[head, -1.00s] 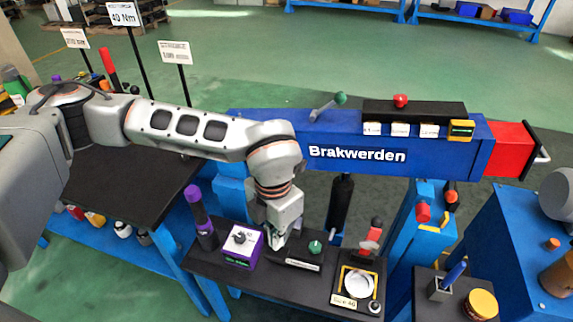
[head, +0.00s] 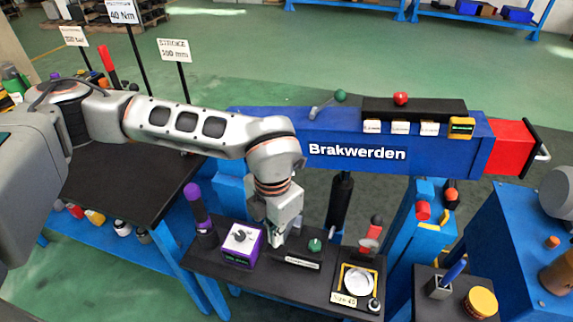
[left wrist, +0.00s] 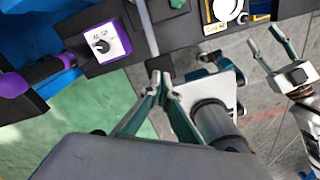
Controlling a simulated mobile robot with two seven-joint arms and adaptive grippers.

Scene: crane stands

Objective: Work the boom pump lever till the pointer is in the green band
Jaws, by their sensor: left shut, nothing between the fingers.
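My left gripper (head: 275,238) points down over the black bench between the purple box and a green knob. In the left wrist view its fingertips (left wrist: 161,84) are together with nothing between them. A slim grey bar (left wrist: 149,30), possibly the pump lever, runs toward the fingertips; I cannot tell whether they touch it. A green knob (head: 315,245) stands on the bench beside a white label (head: 302,262) too small to read. A round white dial-like face (head: 358,281) in a yellow frame is to the right; its pointer cannot be read. My right gripper (left wrist: 265,38) is open and empty.
The purple box (head: 242,245) and a purple-handled tool (head: 198,210) stand left of my left gripper. A red-topped lever (head: 372,232) rises behind the dial. The blue boom (head: 260,125) lies behind, with another green-knobbed lever (head: 338,98) on top.

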